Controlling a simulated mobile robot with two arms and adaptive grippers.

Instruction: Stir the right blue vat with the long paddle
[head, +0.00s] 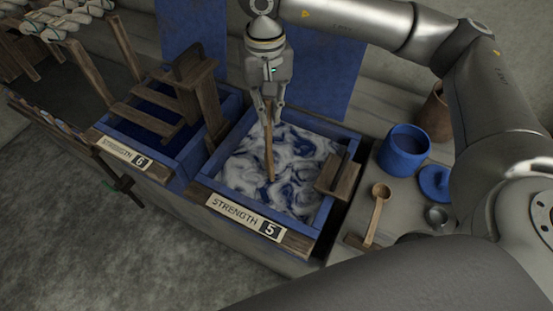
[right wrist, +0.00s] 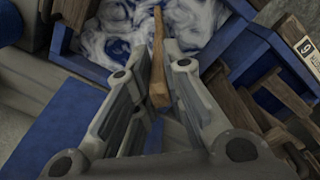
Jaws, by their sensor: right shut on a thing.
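The right blue vat (head: 210,183), labelled "STRENGTH 5", is full of swirled white and blue liquid. My right gripper (head: 268,112) is above the vat's back part, pointing down. It is shut on the long wooden paddle (head: 269,152), whose lower end is in the liquid. In the right wrist view the paddle (right wrist: 158,60) runs from between the fingers (right wrist: 158,95) into the swirled liquid. The paddle's submerged tip is hidden. My left gripper is not in view.
The left vat (head: 185,163), labelled "STRENGTH 6", has a wooden rack (head: 190,95) over dark liquid. A wooden block (head: 337,178) sits at the right vat's right rim. On the bench to the right are a blue pot (head: 404,150), a blue lid (head: 434,182), a wooden ladle (head: 377,215) and a small cup (head: 436,216).

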